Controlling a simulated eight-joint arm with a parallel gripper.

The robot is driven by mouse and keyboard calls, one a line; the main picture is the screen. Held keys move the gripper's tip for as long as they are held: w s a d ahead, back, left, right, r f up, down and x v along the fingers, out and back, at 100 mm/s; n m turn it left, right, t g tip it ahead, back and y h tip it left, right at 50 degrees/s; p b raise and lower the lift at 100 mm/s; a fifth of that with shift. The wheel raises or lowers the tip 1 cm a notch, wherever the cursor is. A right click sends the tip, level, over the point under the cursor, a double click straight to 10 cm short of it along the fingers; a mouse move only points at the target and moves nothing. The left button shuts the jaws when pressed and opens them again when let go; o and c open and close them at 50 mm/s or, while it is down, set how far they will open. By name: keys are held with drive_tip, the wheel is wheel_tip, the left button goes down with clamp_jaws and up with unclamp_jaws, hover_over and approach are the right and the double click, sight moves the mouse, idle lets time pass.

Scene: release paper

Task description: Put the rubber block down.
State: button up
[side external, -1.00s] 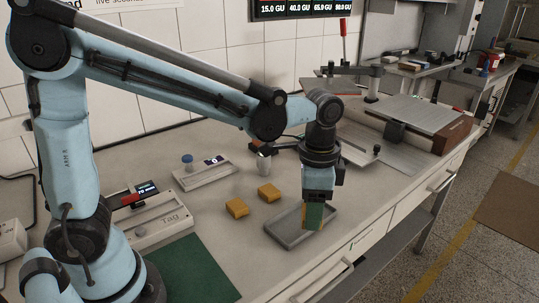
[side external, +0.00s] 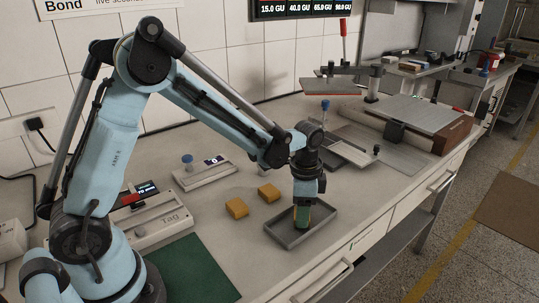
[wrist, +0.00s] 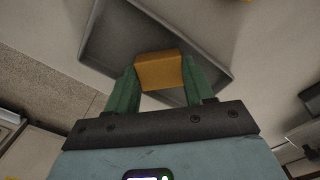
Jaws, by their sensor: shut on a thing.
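My gripper (side external: 302,222) is over the grey tray (side external: 277,236), pointing down, its fingertips low within the tray's outline. In the wrist view its green fingers (wrist: 160,85) are shut on an orange-yellow rubber block (wrist: 158,72), one finger on each side. The tray (wrist: 112,38) lies behind the block there. The fingers mostly hide the block in the side view, and I cannot tell whether it touches the tray floor. Two similar yellow blocks, one nearer (side external: 236,208) and one farther (side external: 269,193), lie on the bench left of the tray.
A green mat (side external: 190,268) lies at the front left. A device with a small screen (side external: 150,215) and a small white scale (side external: 205,173) stand behind it. A metal coating apparatus (side external: 400,140) fills the back right. The bench edge is close to the tray's right side.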

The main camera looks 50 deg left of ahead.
drive_tip(key=shift+f, duration=0.2)
drive_tip(key=o, duration=0.8)
drive_tip(key=shift+c, duration=0.2)
drive_tip(key=shift+r, duration=0.1)
wheel_tip(320, 180, up, 12)
drive_tip(key=s+a+n+t, duration=0.3)
drive_tip(key=s+n+t, duration=0.4)
drive_tip(key=s, duration=0.5)
drive_tip(key=shift+a+r+n, duration=0.15)
drive_tip(key=shift+r+n, duration=0.3)
drive_tip(key=shift+n, duration=0.25)
drive_tip(key=shift+s, duration=0.1)
